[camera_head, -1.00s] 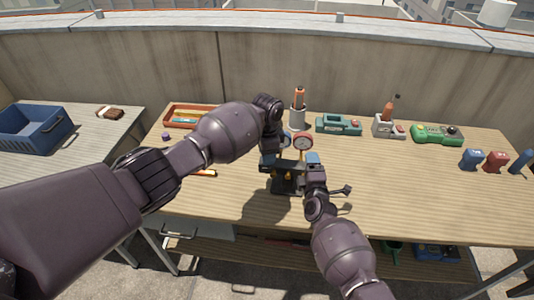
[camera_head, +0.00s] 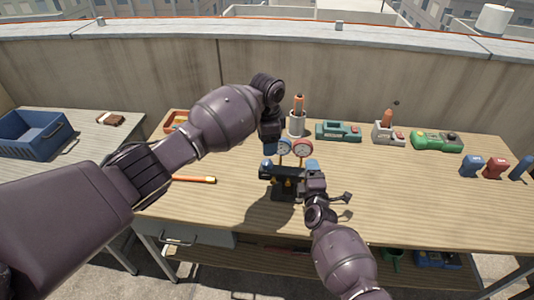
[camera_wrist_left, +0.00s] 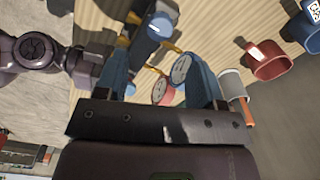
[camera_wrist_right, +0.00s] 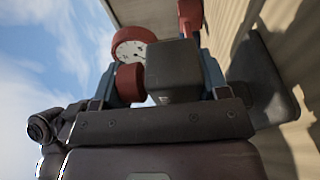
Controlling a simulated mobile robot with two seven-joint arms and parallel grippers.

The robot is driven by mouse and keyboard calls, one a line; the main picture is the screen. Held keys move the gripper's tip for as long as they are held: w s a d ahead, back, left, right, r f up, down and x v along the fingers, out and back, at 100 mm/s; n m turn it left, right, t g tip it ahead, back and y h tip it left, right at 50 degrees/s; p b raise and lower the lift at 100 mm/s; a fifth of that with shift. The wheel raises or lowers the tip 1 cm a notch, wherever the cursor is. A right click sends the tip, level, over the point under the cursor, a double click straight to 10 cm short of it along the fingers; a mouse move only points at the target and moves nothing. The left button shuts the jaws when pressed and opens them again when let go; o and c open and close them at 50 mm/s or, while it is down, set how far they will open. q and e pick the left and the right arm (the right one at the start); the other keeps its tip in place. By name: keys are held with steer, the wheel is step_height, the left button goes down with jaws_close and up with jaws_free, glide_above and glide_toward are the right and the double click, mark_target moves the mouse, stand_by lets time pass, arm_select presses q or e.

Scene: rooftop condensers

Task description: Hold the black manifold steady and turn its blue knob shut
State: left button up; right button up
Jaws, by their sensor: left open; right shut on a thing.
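The black manifold (camera_head: 283,173) stands on the bench, with a blue-rimmed gauge (camera_head: 284,147) and a red-rimmed gauge (camera_head: 303,148) above it. My right gripper (camera_head: 312,168) is shut on the manifold's right end. In the right wrist view the black block (camera_wrist_right: 173,72) sits between its fingers, with a red knob (camera_wrist_right: 130,83) beside it. My left gripper (camera_head: 269,148) is open and empty above the manifold's left end. In the left wrist view the blue knob (camera_wrist_left: 160,25) lies beyond the open fingers, apart from them; the gauges (camera_wrist_left: 181,69) show between the fingers.
Behind the manifold stand a grey holder with an orange-handled tool (camera_head: 297,122), a teal device (camera_head: 338,131) and a green device (camera_head: 436,141). An orange-handled tool (camera_head: 196,179) lies to the left. A blue crate (camera_head: 32,136) sits on the left table. The bench's right front is clear.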

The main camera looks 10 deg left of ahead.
arm_select(q)
steer(key=shift+r, duration=2.2)
arm_select(e)
steer(key=o, duration=1.7)
steer(key=shift+o, duration=0.3)
arm_select(q)
step_height(320, 180, up, 6)
steer(key=p, duration=0.6)
arm_select(e)
steer(key=s+d, duration=0.1)
steer(key=s, duration=0.8)
steer(key=shift+d, duration=0.35)
steer(key=shift+w, duration=0.1)
